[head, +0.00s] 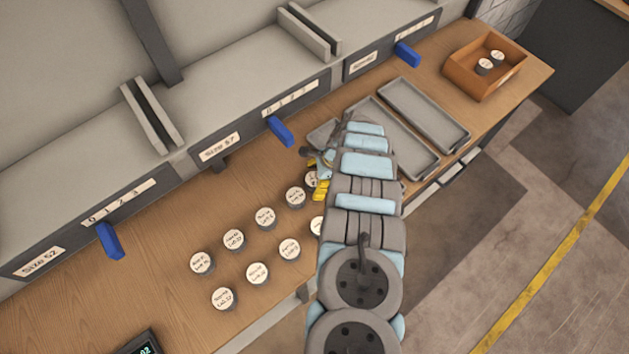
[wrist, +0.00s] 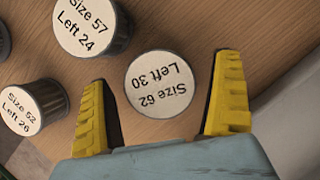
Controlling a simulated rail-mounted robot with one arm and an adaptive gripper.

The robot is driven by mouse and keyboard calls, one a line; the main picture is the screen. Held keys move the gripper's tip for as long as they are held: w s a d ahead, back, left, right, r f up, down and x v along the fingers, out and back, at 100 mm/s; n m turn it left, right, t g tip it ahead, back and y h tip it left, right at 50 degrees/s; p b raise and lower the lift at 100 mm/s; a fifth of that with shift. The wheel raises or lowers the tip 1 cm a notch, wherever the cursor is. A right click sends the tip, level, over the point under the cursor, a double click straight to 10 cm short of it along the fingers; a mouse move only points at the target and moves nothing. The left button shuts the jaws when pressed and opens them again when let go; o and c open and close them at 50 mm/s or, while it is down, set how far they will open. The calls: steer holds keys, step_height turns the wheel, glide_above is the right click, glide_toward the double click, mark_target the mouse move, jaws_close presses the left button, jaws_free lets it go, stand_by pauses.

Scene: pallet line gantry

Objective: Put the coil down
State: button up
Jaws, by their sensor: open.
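In the wrist view a round coil (wrist: 161,84) with a white top label, "Size 62 Left 30" upside down, stands on the wooden bench. My gripper (wrist: 164,72) is open, with one yellow finger on each side of this coil and a gap visible on both sides. In the head view my gripper (head: 320,188) is low over the bench at the end of the coil rows, and my arm hides part of it. A coil top (head: 311,179) shows beside the yellow fingers there.
Other coils stand close by, labelled "Size 57 Left 24" (wrist: 85,25) and "Size 52 Left 26" (wrist: 33,108). Several more (head: 233,240) stand in two rows. Grey trays (head: 425,113) and an orange-brown box (head: 477,90) holding two coils are at the right. Blue levers (head: 280,131) jut from the shelf.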

steer(key=c, duration=1.3)
steer(key=shift+c, duration=0.2)
steer(key=shift+r, duration=0.15)
